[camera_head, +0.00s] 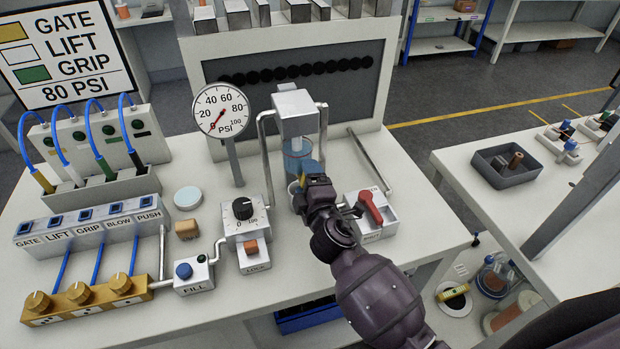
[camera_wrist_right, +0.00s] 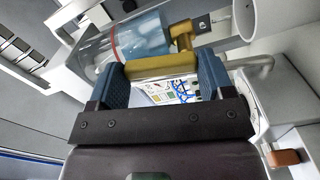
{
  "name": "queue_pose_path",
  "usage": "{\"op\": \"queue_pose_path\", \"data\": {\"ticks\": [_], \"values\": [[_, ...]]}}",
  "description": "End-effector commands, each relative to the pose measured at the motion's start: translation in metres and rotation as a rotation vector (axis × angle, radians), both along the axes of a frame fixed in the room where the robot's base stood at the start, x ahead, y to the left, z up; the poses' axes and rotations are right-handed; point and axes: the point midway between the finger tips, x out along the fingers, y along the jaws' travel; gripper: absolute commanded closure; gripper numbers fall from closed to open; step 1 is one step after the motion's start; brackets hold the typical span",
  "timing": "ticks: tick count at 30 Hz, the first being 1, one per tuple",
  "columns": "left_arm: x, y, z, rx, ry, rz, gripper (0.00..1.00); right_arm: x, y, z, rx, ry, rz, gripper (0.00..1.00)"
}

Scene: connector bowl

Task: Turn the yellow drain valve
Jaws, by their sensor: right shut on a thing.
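The yellow drain valve shows in the right wrist view as a flat yellow handle (camera_wrist_right: 160,66) with a yellow stem and body (camera_wrist_right: 182,40), below a clear bowl (camera_wrist_right: 138,40) with bluish liquid and a red line. My right gripper (camera_wrist_right: 162,80) is shut on the handle, one blue finger pad at each end. In the head view the right gripper (camera_head: 308,182) is under the filter bowl (camera_head: 296,150) and hides most of the valve. My left gripper is in neither view.
A red-handled lever box (camera_head: 375,208) stands close to the right of my gripper. A regulator knob box (camera_head: 243,215) and the pressure gauge (camera_head: 221,109), its needle near zero, stand to the left. Metal pipes (camera_head: 266,150) flank the bowl.

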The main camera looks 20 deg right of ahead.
Motion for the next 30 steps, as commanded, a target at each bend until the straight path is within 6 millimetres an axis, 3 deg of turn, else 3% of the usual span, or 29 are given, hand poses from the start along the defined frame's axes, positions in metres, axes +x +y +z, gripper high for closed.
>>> {"op": "queue_pose_path", "data": {"ticks": [9, 24, 25, 30], "values": [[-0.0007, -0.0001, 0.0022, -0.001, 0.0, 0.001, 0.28, 0.0, 0.0034, 0.0006, -0.107, -0.004, 0.002, 0.49], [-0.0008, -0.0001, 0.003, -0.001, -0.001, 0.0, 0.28, -0.0001, 0.0039, 0.0004, -0.123, -0.004, 0.001, 0.49], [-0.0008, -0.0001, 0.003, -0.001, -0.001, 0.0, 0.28, -0.0001, 0.0039, 0.0004, -0.123, -0.004, 0.001, 0.23], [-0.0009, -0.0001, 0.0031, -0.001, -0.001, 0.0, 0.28, -0.0001, 0.0037, 0.0004, -0.122, -0.004, 0.001, 0.0]]}}
